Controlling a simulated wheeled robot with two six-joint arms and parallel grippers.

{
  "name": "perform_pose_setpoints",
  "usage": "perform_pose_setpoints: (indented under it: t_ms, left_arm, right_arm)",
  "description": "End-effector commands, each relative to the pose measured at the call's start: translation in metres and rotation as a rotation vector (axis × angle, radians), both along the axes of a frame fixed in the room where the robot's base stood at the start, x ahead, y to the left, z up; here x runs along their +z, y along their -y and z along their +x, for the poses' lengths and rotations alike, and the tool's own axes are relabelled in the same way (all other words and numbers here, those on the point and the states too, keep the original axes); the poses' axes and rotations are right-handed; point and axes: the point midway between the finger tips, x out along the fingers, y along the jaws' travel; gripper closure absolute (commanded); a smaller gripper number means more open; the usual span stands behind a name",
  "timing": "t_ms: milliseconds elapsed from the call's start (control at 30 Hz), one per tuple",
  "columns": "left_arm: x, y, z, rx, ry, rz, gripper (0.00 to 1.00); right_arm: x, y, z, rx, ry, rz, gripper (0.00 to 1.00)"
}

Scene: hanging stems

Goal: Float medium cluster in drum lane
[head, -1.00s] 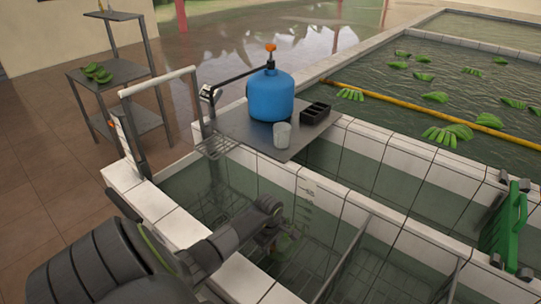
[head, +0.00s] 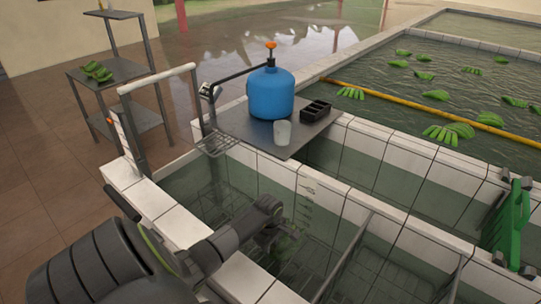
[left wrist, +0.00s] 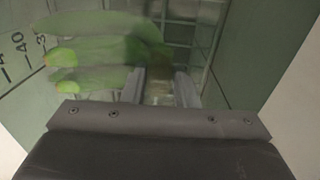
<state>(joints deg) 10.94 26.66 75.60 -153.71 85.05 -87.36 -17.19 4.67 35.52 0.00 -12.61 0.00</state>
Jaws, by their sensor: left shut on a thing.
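My left gripper (head: 282,236) reaches down into the near tiled tank, in the lane below the blue drum (head: 270,94). It is shut on a green banana cluster (left wrist: 100,50). In the left wrist view the fingers (left wrist: 160,88) meet the right end of the cluster, and several fingers of fruit point left. In the head view the cluster is mostly hidden by the gripper and looks dim, low near the water; I cannot tell how deep it sits. My right gripper is not in view.
A wire divider (head: 345,258) stands right of the gripper. White tiled rims (head: 240,276) border the tank, with depth marks on its far wall. A grey shelf (head: 285,138) holds the drum, a cup (head: 282,132) and a black tray (head: 315,110). A green panel (head: 508,225) is at right.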

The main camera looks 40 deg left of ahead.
Motion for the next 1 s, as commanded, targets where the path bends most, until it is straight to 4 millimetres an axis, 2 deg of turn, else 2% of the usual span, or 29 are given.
perform_pose_setpoints:
  t_ms: [733, 767, 933, 1000]
  left_arm:
    - [-0.0081, 0.0001, -0.0001, 0.0, 0.0, 0.0, 1.0]
    - [-0.0081, 0.0001, -0.0001, 0.0, 0.0, 0.0, 0.72]
    - [-0.0081, 0.0001, 0.0, 0.0, 0.0, 0.0, 0.5]
    - [-0.0081, 0.0001, 0.0, 0.0, 0.0, 0.0, 0.48]
  right_arm:
    - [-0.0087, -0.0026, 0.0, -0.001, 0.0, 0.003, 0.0]
    - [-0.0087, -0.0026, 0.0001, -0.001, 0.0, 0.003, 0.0]
    - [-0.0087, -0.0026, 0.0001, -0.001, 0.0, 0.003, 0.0]
    - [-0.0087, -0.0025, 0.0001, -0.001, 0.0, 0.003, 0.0]
